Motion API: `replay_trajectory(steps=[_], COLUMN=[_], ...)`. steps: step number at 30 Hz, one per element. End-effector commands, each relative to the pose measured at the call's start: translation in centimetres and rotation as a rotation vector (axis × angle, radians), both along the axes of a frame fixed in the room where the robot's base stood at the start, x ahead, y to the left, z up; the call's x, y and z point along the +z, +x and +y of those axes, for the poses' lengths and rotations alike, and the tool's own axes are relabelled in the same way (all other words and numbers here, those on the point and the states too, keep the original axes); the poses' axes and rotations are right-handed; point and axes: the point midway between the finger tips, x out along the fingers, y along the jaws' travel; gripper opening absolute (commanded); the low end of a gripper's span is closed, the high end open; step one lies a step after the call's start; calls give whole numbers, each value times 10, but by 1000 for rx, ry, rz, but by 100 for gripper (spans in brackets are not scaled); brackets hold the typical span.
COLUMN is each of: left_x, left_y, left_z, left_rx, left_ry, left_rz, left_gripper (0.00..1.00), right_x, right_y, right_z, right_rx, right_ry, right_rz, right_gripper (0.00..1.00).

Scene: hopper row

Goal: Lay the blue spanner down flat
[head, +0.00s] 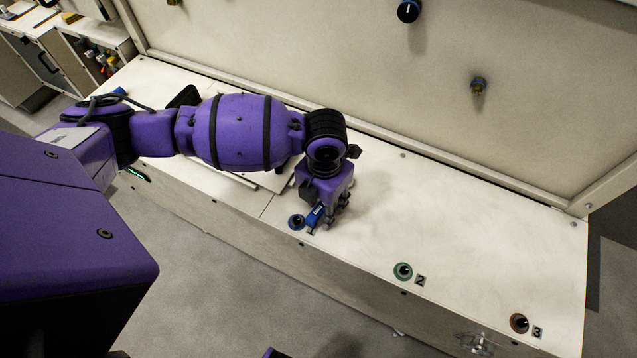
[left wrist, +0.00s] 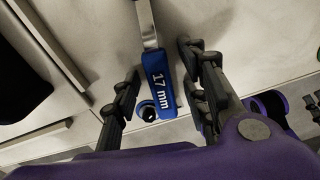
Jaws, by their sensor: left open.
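The blue spanner (head: 315,215) is at the bench's front edge, beside the blue-ringed hole (head: 296,222). In the left wrist view the fingers (left wrist: 160,95) are open, one on each side of the handle, with gaps between. The spanner's far end is hidden; I cannot tell whether it lies fully flat. My right gripper is not in view.
The pale bench (head: 480,220) is clear to the right, apart from a green-ringed hole (head: 403,271) marked 2 and a brown-ringed hole (head: 519,323) marked 3 near its front edge. An upright panel (head: 380,80) with knobs stands behind.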

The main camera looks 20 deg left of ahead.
Motion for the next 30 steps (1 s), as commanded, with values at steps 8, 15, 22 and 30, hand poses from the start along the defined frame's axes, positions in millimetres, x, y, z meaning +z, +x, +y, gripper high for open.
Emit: replay_trajectory(steps=[8, 15, 22, 30], left_x=[41, 92, 118, 122], left_y=[4, 4, 3, 3], left_z=[0, -1, -1, -1], left_rx=[-3, -2, -2, -1], left_ry=[-1, -1, -1, -1], left_rz=[-9, -9, -7, -5], left_gripper=[40, 40, 40, 40], right_x=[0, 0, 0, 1], right_y=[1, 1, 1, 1], right_z=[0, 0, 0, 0], right_rx=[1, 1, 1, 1], right_ry=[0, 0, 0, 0], right_rz=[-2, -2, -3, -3], right_gripper=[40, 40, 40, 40])
